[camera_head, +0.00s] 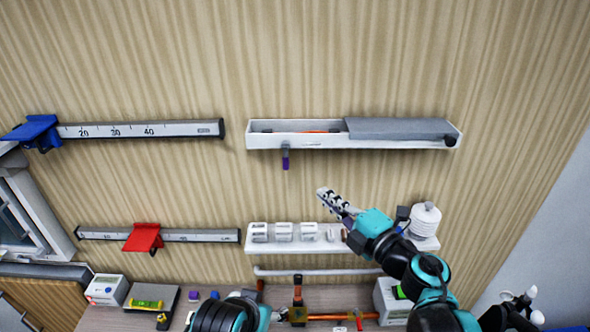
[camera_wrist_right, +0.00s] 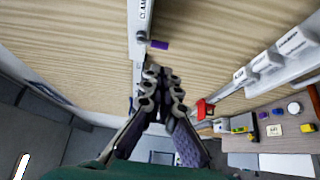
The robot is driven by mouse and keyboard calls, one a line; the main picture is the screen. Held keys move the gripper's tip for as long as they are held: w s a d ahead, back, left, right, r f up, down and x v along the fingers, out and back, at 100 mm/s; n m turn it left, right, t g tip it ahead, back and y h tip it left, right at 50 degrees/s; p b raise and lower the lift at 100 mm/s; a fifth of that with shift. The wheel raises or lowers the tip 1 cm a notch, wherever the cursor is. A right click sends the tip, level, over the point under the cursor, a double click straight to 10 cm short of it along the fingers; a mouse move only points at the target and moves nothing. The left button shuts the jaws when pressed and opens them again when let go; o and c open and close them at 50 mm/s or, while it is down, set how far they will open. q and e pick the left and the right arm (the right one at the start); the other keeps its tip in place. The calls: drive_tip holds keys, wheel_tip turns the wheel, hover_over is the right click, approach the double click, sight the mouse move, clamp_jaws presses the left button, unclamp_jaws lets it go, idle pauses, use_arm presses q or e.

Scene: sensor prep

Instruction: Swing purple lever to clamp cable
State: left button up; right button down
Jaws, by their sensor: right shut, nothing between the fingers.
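A purple lever (camera_head: 285,160) hangs from the underside of a white wall channel (camera_head: 300,142). An orange cable (camera_head: 310,131) shows in the open left part of the channel. The lever also shows in the right wrist view (camera_wrist_right: 159,45), beside the white strip, beyond the fingertips. My right gripper (camera_head: 323,193) is shut and empty, below and to the right of the lever, apart from it. Its closed fingers also show in the right wrist view (camera_wrist_right: 163,77). My left gripper is not in view; only a dark arm part shows at the bottom.
A grey cover (camera_head: 400,128) closes the channel's right part. A white rack (camera_head: 310,245) is mounted below my right gripper. Rails with a blue slider (camera_head: 35,130) and a red slider (camera_head: 143,238) are at left. Bare wall lies between channel and rack.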

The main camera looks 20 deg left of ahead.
sight(286, 165)
drive_tip(key=p+x, duration=0.2)
drive_tip(key=x, duration=1.1)
drive_tip(key=shift+f+m+b, duration=0.15)
drive_tip(key=shift+m+b, duration=0.25)
drive_tip(key=shift+s+a+y+b, duration=0.1)
drive_tip(key=shift+a+y+b, duration=0.15)
drive_tip(key=shift+b, duration=0.2)
